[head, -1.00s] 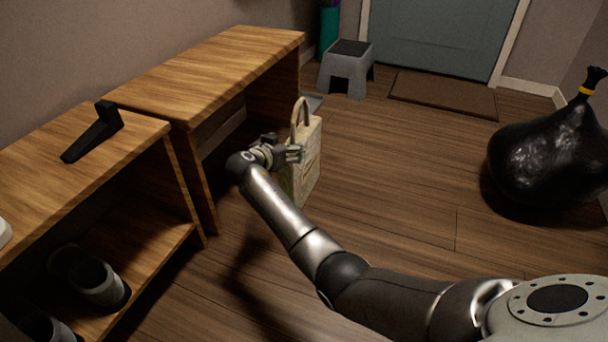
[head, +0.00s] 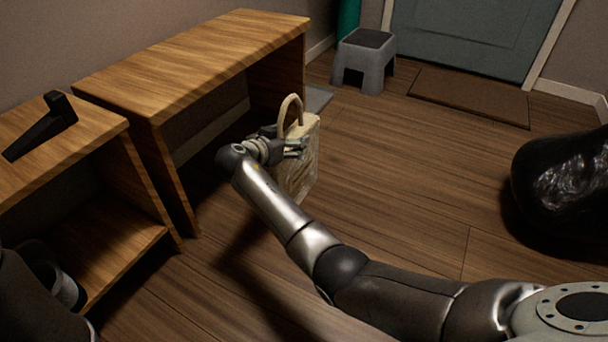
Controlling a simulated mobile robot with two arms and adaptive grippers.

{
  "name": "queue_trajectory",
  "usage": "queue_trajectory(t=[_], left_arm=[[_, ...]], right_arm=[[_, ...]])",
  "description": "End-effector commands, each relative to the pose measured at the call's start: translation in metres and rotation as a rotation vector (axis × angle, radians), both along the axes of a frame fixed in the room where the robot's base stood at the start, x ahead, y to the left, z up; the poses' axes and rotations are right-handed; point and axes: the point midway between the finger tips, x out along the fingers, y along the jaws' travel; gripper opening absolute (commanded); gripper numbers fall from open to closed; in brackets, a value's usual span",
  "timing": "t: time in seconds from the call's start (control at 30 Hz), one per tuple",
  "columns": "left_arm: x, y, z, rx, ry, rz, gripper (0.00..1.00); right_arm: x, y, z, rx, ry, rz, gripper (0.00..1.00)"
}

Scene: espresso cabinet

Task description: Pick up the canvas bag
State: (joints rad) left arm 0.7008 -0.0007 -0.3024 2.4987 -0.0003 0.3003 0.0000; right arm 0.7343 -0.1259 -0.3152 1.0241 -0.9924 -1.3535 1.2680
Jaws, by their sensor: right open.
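The canvas bag (head: 304,166) is pale beige and stands upright on the wooden floor, beside the far wooden bench. Its looped handle (head: 290,100) stands up above it. My right gripper (head: 291,147) is open at the near left side of the bag, just below the handle, and covers part of the bag's upper edge. I cannot tell whether its fingers touch the bag or handle. My left gripper is not in view.
The wooden bench (head: 190,62) stands close on the left, with a shelf unit (head: 92,155) nearer. A grey step stool (head: 366,58) and doormat (head: 470,97) lie beyond. A black rubbish bag (head: 565,185) is at right. The middle floor is clear.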

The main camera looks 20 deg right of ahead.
Motion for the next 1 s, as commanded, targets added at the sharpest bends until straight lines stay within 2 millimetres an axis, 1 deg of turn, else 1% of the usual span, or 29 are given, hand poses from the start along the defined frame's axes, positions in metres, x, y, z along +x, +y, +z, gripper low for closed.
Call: queue_trajectory(t=[0.07, 0.27, 0.37, 0.57, 0.87, 0.9, 1.0], left_arm=[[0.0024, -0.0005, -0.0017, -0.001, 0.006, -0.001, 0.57], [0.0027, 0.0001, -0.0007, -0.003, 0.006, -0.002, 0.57], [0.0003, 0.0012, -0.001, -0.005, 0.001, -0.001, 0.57], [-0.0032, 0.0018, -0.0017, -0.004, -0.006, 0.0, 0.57], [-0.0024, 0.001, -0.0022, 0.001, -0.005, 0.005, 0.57], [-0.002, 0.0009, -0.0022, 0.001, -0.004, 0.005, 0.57], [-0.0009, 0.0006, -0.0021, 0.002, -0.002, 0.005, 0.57]], right_arm=[[-0.0004, 0.0039, -0.0018, 0.0, 0.0, 0.001, 0.77], [-0.0005, 0.0041, -0.0009, 0.0, 0.0, 0.0, 0.77], [-0.0005, 0.0039, -0.001, 0.0, 0.0, 0.001, 0.67], [-0.0005, 0.0037, -0.0012, 0.0, 0.0, 0.0, 0.41], [-0.0006, 0.0034, -0.0019, -0.001, 0.001, 0.0, 0.02], [-0.0006, 0.0034, -0.002, -0.001, 0.001, 0.0, 0.0], [-0.0007, 0.0031, -0.0023, -0.001, 0.001, 0.0, 0.0]])
